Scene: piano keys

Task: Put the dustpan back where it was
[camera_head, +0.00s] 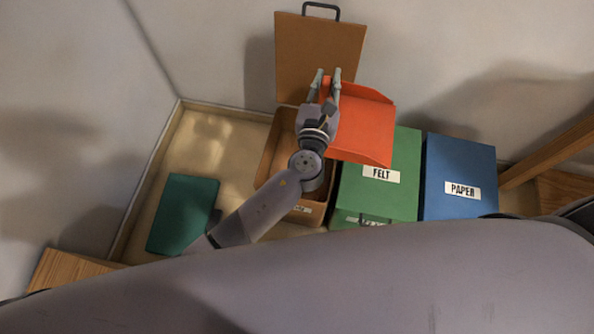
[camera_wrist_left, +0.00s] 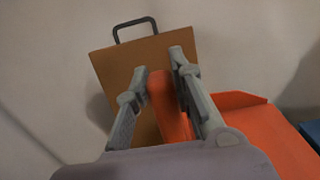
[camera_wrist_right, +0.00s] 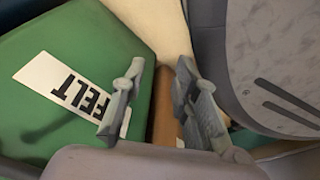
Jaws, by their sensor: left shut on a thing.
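The dustpan is orange (camera_head: 362,128). It is held up over the area between the open brown box (camera_head: 272,160) and the green box. My left gripper (camera_head: 328,80) is shut on its handle, which shows between the fingers in the left wrist view (camera_wrist_left: 165,100). The dustpan's pan reaches to the right of the gripper. The brown box's lid (camera_head: 318,55) stands raised against the wall, with a dark handle on top. My left arm hides part of the box's inside. My right gripper (camera_wrist_right: 159,68) is open and empty beside the green box; it does not show in the head view.
A green box labelled FELT (camera_head: 400,155) and a blue box labelled PAPER (camera_head: 460,165) stand closed to the right of the brown box. A dark green flat piece (camera_head: 182,215) lies at the left. The pale floor (camera_head: 215,140) behind it is clear. Wooden beams (camera_head: 560,150) stand at far right.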

